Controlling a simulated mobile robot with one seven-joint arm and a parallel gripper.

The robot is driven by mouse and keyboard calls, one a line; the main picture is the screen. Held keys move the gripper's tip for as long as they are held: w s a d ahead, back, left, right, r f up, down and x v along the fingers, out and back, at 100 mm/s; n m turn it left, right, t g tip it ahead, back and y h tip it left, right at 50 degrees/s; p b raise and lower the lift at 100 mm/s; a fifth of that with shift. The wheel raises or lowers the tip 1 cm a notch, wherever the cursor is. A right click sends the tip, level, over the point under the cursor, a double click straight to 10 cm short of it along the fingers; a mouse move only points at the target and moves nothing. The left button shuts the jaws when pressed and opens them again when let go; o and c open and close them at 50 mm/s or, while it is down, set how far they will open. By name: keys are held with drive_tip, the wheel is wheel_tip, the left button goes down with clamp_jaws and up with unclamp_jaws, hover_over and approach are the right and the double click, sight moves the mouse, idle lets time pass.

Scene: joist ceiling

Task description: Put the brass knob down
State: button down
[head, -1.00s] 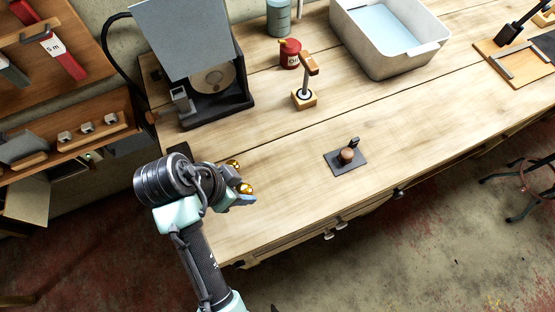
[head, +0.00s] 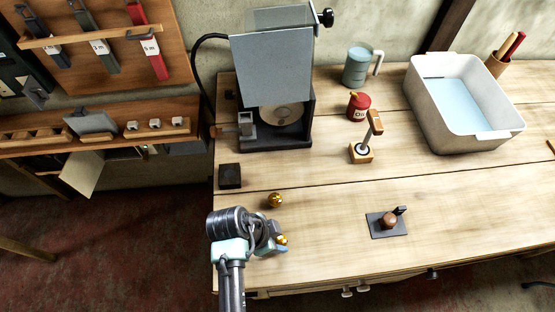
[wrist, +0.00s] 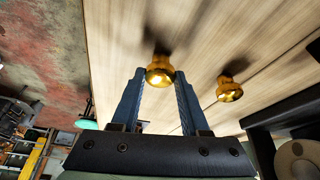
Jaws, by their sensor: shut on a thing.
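My gripper (head: 279,243) is shut on a brass knob (head: 283,239) over the front left part of the wooden bench (head: 330,215). In the wrist view the held brass knob (wrist: 160,75) sits between the two blue fingertips (wrist: 157,80), its round head towards the camera. I cannot tell whether it touches the bench. A second brass knob (head: 275,200) stands on the bench just behind the gripper, apart from it. It also shows in the wrist view (wrist: 230,90), to the right of the fingers.
A small black block (head: 230,176) and a grey machine (head: 271,85) stand behind. A dark plate with a brown knob (head: 389,220) lies to the right. A red oil can (head: 358,106) and white tub (head: 438,112) are farther back. Bench between gripper and plate is clear.

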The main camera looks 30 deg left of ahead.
drive_tip(key=shift+c, duration=2)
unclamp_jaws()
drive_tip(key=shift+f, duration=0.1)
